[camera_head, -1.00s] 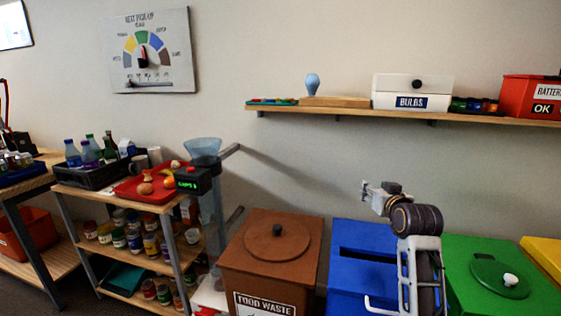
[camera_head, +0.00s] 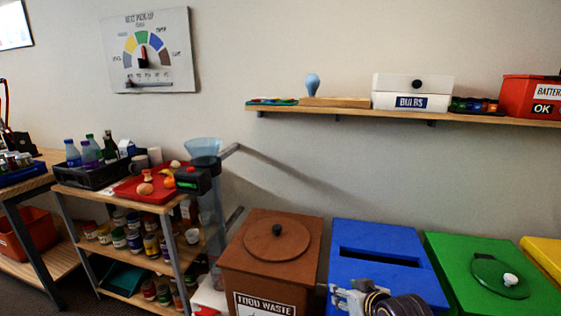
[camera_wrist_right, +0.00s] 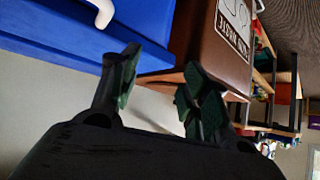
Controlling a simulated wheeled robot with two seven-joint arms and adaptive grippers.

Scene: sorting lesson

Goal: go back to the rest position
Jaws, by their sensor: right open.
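My right gripper (camera_wrist_right: 160,72) shows in the right wrist view, with two dark fingers and green pads spread apart and nothing between them. A blue bin (camera_wrist_right: 45,35) fills the upper left of that view, and a brown bin (camera_wrist_right: 225,45) is beyond the fingers. In the head view my right arm's silver and black links are low in front of the blue bin (camera_head: 350,235); the fingers cannot be made out there. My left gripper is not in view.
The brown food waste bin (camera_head: 245,262), green bin (camera_head: 450,265) and yellow bin (camera_head: 545,255) flank the blue one. A wall shelf (camera_head: 350,114) holds a bulbs box (camera_head: 410,102). A shelf cart (camera_head: 75,190) with trays and jars stands left. The wall between is clear.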

